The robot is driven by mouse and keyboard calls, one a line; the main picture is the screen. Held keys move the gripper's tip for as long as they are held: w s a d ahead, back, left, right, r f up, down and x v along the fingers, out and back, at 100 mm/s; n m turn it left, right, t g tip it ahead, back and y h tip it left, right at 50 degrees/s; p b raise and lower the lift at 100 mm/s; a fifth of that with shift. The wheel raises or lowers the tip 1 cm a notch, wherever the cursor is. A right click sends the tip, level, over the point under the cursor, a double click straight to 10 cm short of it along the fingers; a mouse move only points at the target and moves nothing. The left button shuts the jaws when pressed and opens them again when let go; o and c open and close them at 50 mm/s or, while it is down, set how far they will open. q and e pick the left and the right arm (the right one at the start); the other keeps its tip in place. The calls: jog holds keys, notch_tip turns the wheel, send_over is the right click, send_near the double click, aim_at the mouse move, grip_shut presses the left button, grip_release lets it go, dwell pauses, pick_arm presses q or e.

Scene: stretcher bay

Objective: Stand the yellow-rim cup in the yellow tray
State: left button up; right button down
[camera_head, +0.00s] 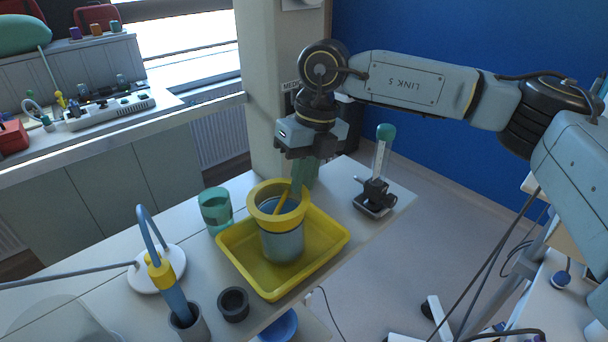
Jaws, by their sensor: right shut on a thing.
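The yellow-rim cup (283,246) has a blue-grey body and a wide yellow rim, and it looks upright. It is over the yellow tray (325,253), within its walls; I cannot tell whether its base touches the tray floor. A thin yellow piece (282,201) shows inside the cup's mouth. My right gripper (303,183) comes down from above, with its green fingers shut at the far side of the cup's rim. The cup hides part of the tray floor and part of the fingertips. My left gripper is not in view.
A green cup (215,208) stands left of the tray. A dark cup (233,304) and a blue tube with a yellow collar (170,290) stand in front-left. A green-topped tool in a dark stand (374,200) is to the right, near the table edge.

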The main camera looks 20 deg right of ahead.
jog(key=shift+f+b, duration=0.4)
jog(key=shift+b, duration=0.05)
dwell(0.8)
jog(key=c, duration=0.9)
grip_release()
jog(key=shift+r, duration=0.1)
jog(key=r+p, duration=0.1)
jog(key=r, duration=0.1)
jog(key=d+r+p, duration=0.1)
jog(key=r+p, duration=0.1)
jog(key=r, duration=0.1)
jog(key=r+p, duration=0.2)
jog(key=r, duration=0.1)
jog(key=shift+d, duration=0.15)
dwell(0.9)
dwell(0.7)
